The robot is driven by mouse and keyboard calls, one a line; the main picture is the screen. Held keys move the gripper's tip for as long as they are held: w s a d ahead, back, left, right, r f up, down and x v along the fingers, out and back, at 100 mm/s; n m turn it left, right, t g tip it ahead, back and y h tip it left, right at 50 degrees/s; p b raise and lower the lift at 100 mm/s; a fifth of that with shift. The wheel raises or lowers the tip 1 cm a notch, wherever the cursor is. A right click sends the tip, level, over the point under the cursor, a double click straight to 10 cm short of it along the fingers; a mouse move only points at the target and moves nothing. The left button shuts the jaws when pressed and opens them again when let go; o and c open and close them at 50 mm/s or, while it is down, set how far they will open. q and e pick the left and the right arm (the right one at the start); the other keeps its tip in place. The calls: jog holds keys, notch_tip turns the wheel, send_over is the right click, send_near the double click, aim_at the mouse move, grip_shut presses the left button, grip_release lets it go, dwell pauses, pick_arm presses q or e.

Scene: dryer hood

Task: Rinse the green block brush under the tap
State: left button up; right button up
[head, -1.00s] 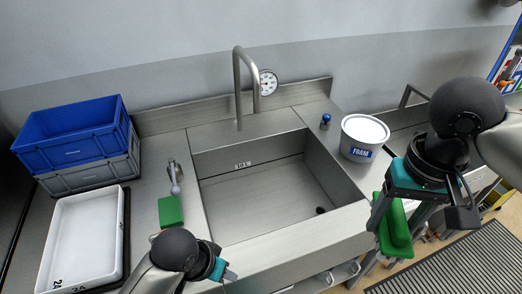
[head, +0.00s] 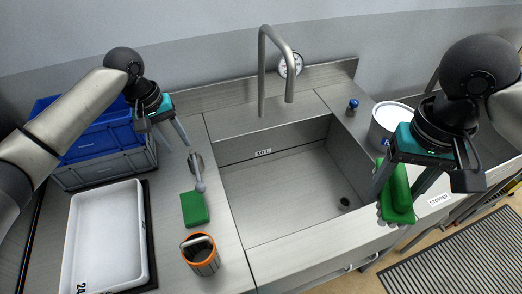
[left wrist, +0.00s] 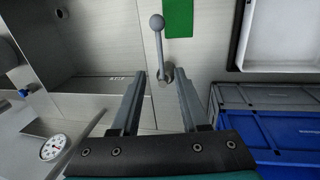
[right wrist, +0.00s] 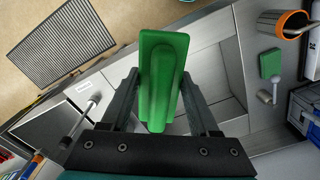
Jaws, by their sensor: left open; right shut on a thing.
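The green block brush (head: 399,190) is in my right gripper (head: 397,196), above the right front edge of the sink (head: 285,190). In the right wrist view the brush (right wrist: 161,75) stands between both fingers, bristles mostly hidden. The tall bent tap (head: 264,75) stands behind the sink; no water shows from its spout. A grey lever with a ball end (head: 198,180) sits on the counter left of the sink. My left gripper (head: 167,148) is open and empty, above and behind the lever. In the left wrist view the lever (left wrist: 158,45) lies ahead, its base between the fingertips.
A green pad (head: 195,209) and an orange-rimmed container (head: 201,256) stand left of the sink. Stacked blue and grey crates (head: 100,165) and a white tray (head: 105,240) are further left. A white tub (head: 385,125) and blue-topped item (head: 352,107) stand right. The basin is empty.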

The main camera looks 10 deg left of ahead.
aim_at(196, 171)
pick_arm(q)
jog(key=f, duration=0.3)
jog(key=d+f, duration=0.1)
jog(key=f, duration=0.3)
jog(key=w+f+b, duration=0.1)
jog(key=f, duration=0.3)
jog(key=shift+w+d+f, duration=0.1)
jog(key=shift+d+f, duration=0.1)
jog(key=shift+d, duration=0.2)
grip_shut()
dwell(0.9)
